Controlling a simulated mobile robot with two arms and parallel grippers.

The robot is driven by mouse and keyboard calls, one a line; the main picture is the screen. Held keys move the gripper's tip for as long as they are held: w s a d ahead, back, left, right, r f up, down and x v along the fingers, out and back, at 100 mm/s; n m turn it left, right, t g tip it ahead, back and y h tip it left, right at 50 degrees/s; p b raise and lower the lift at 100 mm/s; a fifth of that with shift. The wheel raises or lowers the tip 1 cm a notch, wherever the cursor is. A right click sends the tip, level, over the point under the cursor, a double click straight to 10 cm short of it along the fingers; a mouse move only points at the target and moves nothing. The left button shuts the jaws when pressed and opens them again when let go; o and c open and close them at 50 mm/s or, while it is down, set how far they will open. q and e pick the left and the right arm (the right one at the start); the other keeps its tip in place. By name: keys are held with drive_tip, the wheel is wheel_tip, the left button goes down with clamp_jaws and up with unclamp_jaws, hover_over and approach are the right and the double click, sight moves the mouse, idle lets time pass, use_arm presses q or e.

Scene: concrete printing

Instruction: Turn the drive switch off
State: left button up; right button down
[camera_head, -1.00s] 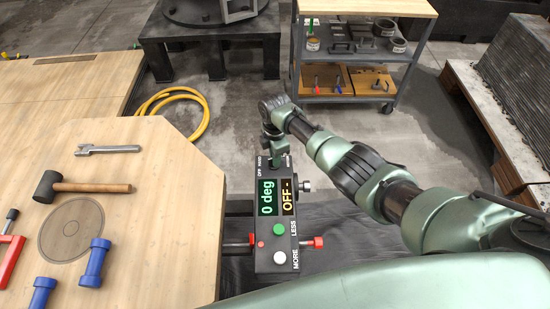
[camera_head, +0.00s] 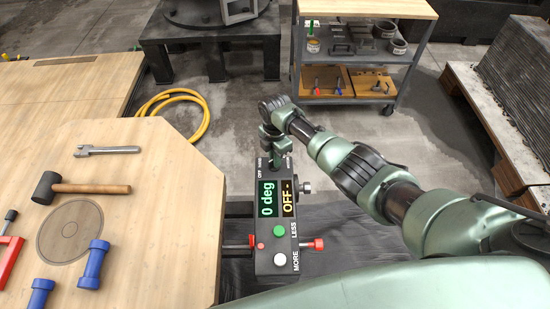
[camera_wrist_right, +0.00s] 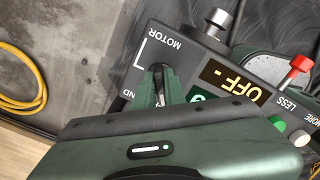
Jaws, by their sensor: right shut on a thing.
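The control box (camera_head: 275,245) is dark, with a green display reading "0 deg" and an amber display reading "OFF -". The drive switch (camera_wrist_right: 159,73) is a dark knob at the box's far end, among labels of which "MOTOR" is clear in the right wrist view. My right gripper (camera_head: 275,157) reaches down over that end and is shut on the drive switch. The gripper's body hides part of the switch and of the labels, so I cannot tell exactly where the switch points. My left gripper is out of view.
Below the displays are a green button (camera_head: 278,230) and a white button (camera_head: 279,258). A red-tipped knob (camera_head: 317,243) sticks out right. A wooden table (camera_head: 170,170) with a mallet (camera_head: 75,187) is close on the left. A shelf cart (camera_head: 365,73) stands behind.

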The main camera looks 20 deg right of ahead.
drive_tip(key=c, duration=1.5)
unclamp_jaws()
drive_tip(key=shift+d, duration=0.1)
drive_tip(key=shift+r, duration=0.1)
wheel_tip(320, 180, up, 8)
drive_tip(key=shift+f+p, duration=0.15)
drive_tip(key=shift+p, duration=0.15)
